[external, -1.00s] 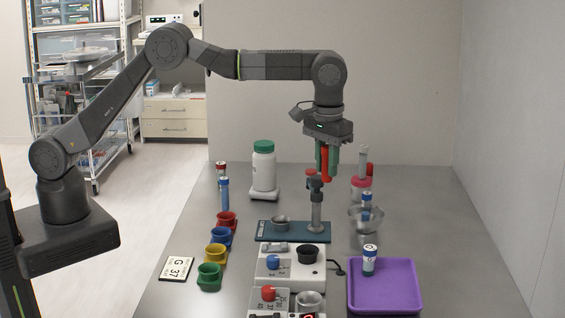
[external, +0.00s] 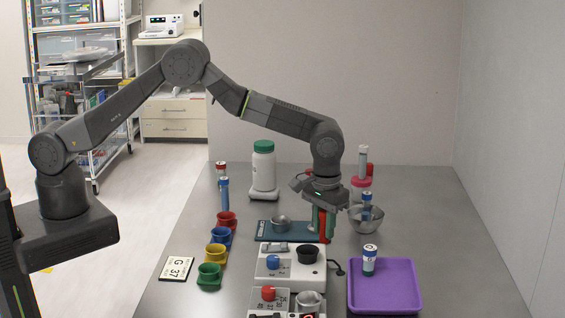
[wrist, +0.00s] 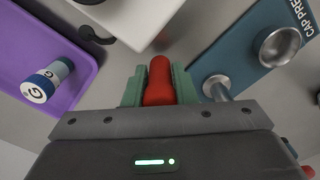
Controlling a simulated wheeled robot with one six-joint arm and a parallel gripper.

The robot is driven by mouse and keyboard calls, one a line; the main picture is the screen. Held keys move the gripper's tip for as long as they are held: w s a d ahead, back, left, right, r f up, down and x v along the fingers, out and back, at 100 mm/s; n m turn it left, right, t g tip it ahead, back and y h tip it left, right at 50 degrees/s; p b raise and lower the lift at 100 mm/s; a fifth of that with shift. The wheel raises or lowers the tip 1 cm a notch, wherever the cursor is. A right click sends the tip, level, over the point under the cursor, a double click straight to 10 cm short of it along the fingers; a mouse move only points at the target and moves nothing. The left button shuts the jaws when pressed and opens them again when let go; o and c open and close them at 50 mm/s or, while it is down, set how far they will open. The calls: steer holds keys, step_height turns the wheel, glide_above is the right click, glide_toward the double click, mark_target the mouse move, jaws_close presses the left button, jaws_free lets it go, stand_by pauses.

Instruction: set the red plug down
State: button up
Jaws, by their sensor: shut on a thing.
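The red plug (external: 323,226) is upright between the green fingers of my gripper (external: 323,234), which is shut on it. In the wrist view the red plug (wrist: 160,78) sits between both green fingertips. My gripper is low, at the right end of the teal cap press base (external: 262,231). I cannot tell whether the plug's lower end touches the table or hangs just above it. My gripper hides much of the press post (wrist: 217,88), which shows close beside the right finger in the wrist view.
A white device with knobs (external: 290,262) stands in front of the press. A purple tray (external: 385,298) with a blue-and-white vial (external: 370,262) lies front right. A metal bowl (external: 369,221) stands close on the right. Coloured cups, including the blue one (external: 221,238), line the left.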

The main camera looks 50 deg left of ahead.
mark_target(324, 242)
steer(key=shift+f, duration=1.5)
steer(key=o, duration=0.9)
steer(key=shift+o, duration=0.2)
step_height(324, 242, up, 12)
steer(key=shift+f+b, duration=0.15)
steer(key=shift+b, duration=0.55)
steer(key=shift+o, duration=0.5)
steer(key=shift+r, duration=0.35)
